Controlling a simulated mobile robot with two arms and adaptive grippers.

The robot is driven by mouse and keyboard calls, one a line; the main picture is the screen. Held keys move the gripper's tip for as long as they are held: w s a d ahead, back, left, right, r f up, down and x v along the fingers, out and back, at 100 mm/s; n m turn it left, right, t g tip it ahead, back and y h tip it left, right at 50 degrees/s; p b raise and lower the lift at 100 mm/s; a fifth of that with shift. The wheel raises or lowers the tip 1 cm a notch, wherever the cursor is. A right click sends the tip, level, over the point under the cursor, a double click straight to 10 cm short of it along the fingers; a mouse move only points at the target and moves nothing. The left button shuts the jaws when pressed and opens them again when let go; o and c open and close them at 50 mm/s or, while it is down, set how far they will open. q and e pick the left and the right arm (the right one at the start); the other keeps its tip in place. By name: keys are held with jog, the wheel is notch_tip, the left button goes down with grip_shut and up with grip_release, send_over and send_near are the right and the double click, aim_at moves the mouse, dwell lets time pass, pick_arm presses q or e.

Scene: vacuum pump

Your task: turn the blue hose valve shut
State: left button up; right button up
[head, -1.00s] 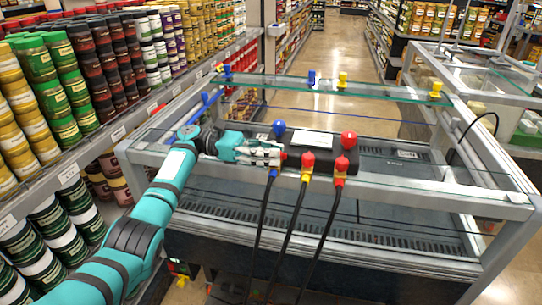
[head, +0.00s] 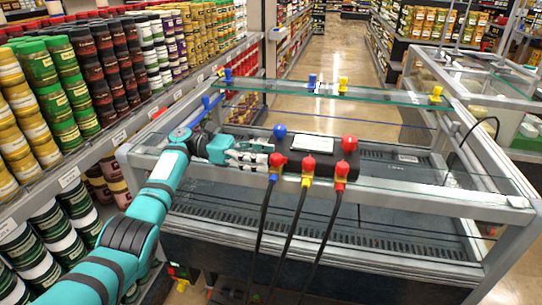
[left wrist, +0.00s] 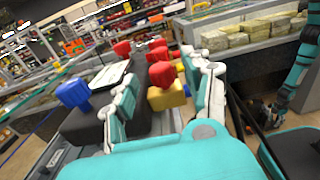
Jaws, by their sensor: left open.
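The pump's dark body (head: 318,179) lies on the glass-topped case. Three hoses hang from its front edge, with blue, yellow and red fittings, each under a red valve knob. The blue hose valve (head: 277,160) is leftmost; its red knob (left wrist: 188,66) shows large in the left wrist view, above a blue fitting. My left gripper (head: 262,157) is open, just left of this valve. In the left wrist view the spread fingers of my left gripper (left wrist: 165,68) have the red knobs and yellow fitting (left wrist: 167,96) in the gap between them. Contact cannot be told.
A blue knob (head: 280,131), a white panel (head: 312,143) and another red knob (head: 349,144) sit on the pump's top. Black hoses (head: 291,240) hang down in front. Shelves of jars (head: 90,60) stand at left. The case's right side is clear.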

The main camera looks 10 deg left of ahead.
pick_arm(q)
jog(key=shift+a, duration=2.4)
